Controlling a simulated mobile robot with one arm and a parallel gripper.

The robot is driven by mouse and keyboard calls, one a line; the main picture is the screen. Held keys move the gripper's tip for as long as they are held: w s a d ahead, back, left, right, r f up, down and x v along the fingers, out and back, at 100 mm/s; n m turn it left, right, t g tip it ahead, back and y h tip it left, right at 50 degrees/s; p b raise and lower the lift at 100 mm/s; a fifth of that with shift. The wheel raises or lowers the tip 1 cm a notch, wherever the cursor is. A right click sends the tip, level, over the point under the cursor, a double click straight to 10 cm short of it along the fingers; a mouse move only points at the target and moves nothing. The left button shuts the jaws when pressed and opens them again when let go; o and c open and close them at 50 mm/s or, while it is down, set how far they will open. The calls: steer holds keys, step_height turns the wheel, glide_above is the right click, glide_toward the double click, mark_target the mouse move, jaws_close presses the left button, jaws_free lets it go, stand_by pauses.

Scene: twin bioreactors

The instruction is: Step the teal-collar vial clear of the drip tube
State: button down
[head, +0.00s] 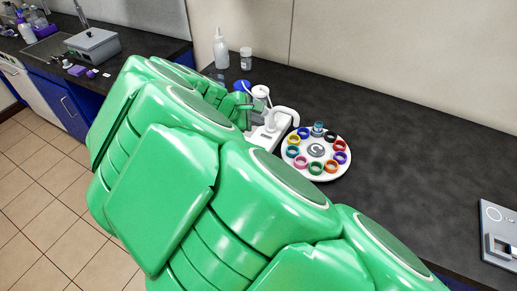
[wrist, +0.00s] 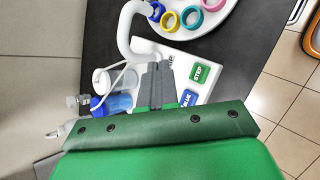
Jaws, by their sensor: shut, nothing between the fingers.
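A white round carousel (head: 343,168) on the dark bench carries a circle of coloured collars. A teal collar (head: 292,151) sits on its left side, between yellow and pink; it also shows in the wrist view (wrist: 190,16). A taller blue-teal piece (head: 318,128) stands at the far rim; I cannot tell whether it is a vial. The white arched drip tube (head: 286,114) ends over the rim near the blue collar (wrist: 155,9). My gripper (wrist: 157,58) is shut and empty over the white base, left of a green STEP button (wrist: 200,73). The head view hides most of it.
A blue button (wrist: 190,97) lies below STEP. Clear and blue containers (wrist: 112,103) with a thin tube stand beside the base. A white bottle (head: 221,48) and a small jar (head: 246,58) stand at the back. A grey device (head: 499,235) sits far right; bench between is clear.

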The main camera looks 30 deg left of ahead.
steer(key=shift+f, duration=4.3)
steer(key=shift+f, duration=0.2)
steer(key=shift+f, duration=0.2)
steer(key=shift+f, duration=0.4)
steer(key=shift+r, duration=0.95)
steer(key=shift+r, duration=2.4)
